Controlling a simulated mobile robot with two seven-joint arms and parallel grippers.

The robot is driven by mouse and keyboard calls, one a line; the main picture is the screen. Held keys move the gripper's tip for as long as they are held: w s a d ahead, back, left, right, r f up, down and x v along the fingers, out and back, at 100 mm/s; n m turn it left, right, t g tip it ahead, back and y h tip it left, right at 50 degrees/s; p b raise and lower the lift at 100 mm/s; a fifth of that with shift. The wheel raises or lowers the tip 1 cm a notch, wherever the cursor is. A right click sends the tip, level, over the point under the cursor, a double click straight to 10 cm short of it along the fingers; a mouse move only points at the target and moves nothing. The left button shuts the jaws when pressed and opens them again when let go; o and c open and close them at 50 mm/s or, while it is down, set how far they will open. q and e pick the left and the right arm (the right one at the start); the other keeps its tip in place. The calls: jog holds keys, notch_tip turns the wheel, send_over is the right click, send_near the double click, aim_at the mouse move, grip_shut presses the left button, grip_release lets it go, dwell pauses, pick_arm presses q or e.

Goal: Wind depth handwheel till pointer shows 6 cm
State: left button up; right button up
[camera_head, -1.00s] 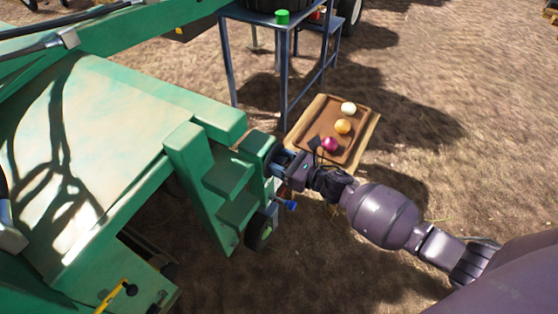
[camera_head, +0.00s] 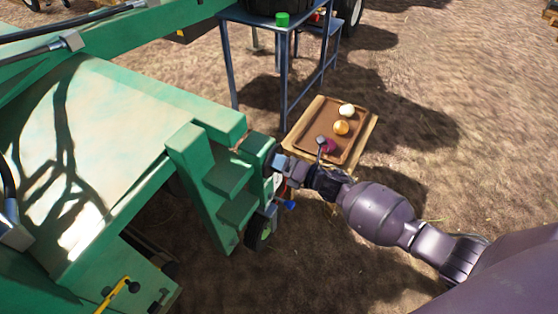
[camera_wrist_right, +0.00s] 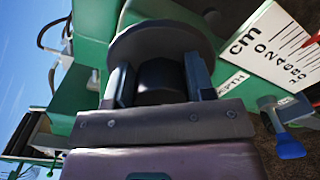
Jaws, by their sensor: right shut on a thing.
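The depth handwheel (camera_wrist_right: 160,48) is a dark round disc with a thick hub (camera_wrist_right: 160,80) in the right wrist view. My right gripper (camera_wrist_right: 158,85) is shut on the hub, one finger on each side. In the head view my right gripper (camera_head: 283,163) meets the green machine's side, and the wheel is mostly hidden there. A white depth scale (camera_wrist_right: 280,48) marked "cm", 0 to 10, lies right of the wheel. A small red piece (camera_wrist_right: 313,40) shows at the picture's edge by the scale; I cannot tell the pointer reading. My left gripper is not in view.
A blue-handled lever (camera_wrist_right: 289,146) sits below the scale, close to my right gripper; it also shows in the head view (camera_head: 290,205). A blue-grey metal stand (camera_head: 283,80) is farther back.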

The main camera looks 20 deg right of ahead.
jog(key=m, duration=0.3)
jog(key=shift+m, duration=0.3)
jog(key=shift+d+f+m+p, duration=0.15)
jog(key=shift+m+p, duration=0.3)
jog(key=shift+m, duration=1.55)
jog(key=o, duration=0.9)
jog(key=p+v, duration=0.1)
jog(key=v, duration=0.9)
jog(key=shift+s+d+p, duration=0.2)
jog(key=shift+s+p, duration=0.1)
